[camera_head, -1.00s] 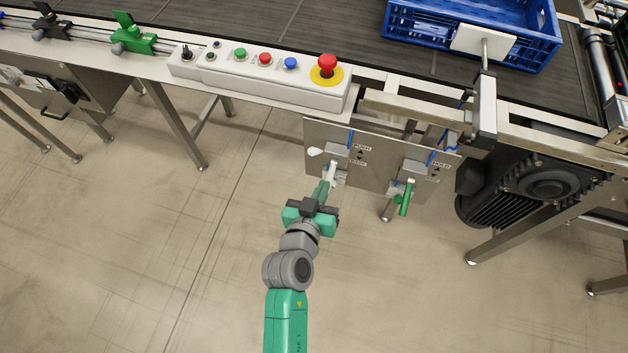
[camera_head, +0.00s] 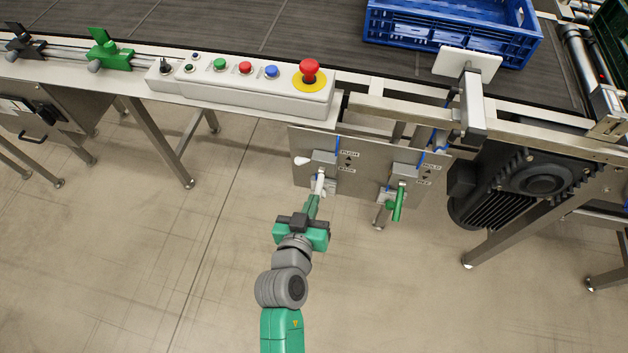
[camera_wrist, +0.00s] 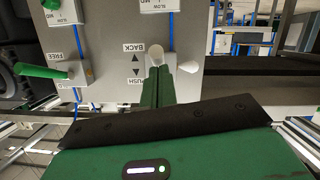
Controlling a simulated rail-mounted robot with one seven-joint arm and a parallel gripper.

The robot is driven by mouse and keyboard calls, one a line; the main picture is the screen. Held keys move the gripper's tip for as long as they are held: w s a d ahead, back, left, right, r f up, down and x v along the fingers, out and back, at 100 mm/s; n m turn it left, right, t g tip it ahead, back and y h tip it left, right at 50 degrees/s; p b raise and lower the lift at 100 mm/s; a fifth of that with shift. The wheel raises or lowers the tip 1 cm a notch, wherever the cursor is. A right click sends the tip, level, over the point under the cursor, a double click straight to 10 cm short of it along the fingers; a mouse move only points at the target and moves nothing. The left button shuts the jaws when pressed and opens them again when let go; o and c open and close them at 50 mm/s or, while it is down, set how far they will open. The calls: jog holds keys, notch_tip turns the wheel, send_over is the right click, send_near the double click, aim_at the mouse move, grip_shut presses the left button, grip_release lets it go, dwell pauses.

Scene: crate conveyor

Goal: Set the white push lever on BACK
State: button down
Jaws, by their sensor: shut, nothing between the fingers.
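The PUSH mark (camera_head: 350,154) is above the BACK mark (camera_head: 347,169) in the head view. My gripper (camera_head: 319,183) is shut and empty, in front of the panel below the lever's box. In the wrist view my fingertips (camera_wrist: 156,60) hide part of that box; contact with the lever cannot be told.
A green lever (camera_head: 397,204) hangs at the panel's right half. A grey button box with a red emergency button (camera_head: 310,72) is above left. A white pusher plate (camera_head: 468,63) stands near a blue crate (camera_head: 440,53) on the belt. The floor below is clear.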

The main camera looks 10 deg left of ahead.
jog(key=shift+s+f, duration=0.25)
jog(key=shift+f, duration=0.5)
notch_tip(320, 180, up, 5)
jog(key=p, duration=0.3)
jog(key=s+a+f, duration=0.1)
jog(key=s+f, duration=0.1)
jog(key=s, duration=0.9)
jog(key=shift+a, duration=0.3)
